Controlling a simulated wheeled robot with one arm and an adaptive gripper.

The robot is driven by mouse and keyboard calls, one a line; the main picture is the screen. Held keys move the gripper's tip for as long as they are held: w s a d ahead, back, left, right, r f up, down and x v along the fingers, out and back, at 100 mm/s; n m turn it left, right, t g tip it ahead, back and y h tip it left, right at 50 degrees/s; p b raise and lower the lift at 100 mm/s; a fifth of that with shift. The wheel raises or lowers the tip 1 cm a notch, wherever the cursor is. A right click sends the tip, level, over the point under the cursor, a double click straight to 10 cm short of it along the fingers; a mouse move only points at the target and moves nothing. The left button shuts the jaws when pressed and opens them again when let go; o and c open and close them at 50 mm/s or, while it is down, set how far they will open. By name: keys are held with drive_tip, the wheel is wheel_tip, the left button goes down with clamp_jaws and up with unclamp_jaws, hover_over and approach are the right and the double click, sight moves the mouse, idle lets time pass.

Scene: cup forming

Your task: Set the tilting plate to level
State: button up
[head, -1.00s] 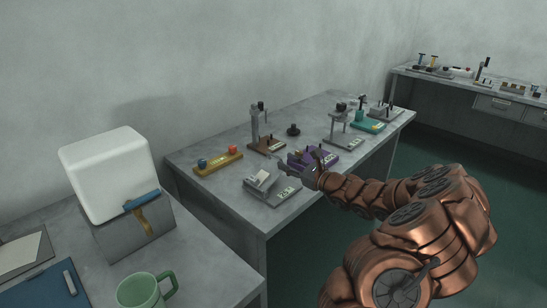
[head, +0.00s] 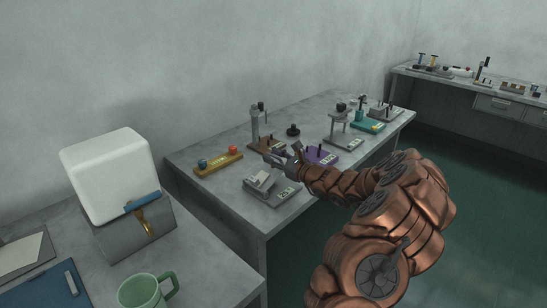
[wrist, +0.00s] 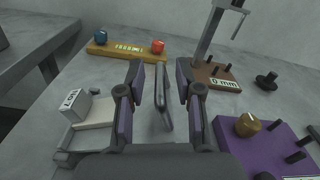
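The grey tilting plate device (head: 272,192) sits near the front edge of the middle bench, with a paler slanted plate (head: 262,180) on top and a number tag facing front. In the wrist view its pale part (wrist: 95,138) and a tagged block (wrist: 72,104) show at left. My gripper (head: 272,157) is just behind and above the device. In the wrist view my gripper (wrist: 160,85) is open, fingers well apart. A narrow dark grey piece (wrist: 163,98) stands between the fingers with gaps on both sides; I cannot tell what it belongs to.
A yellow bar with blue and red knobs (head: 218,163) lies behind left. A brown-based stand (head: 265,144) is behind, and a purple block with pegs (head: 321,155) is close on the right. A white-topped box (head: 107,175) and green mug (head: 143,291) stand on the near bench.

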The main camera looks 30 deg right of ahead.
clamp_jaws()
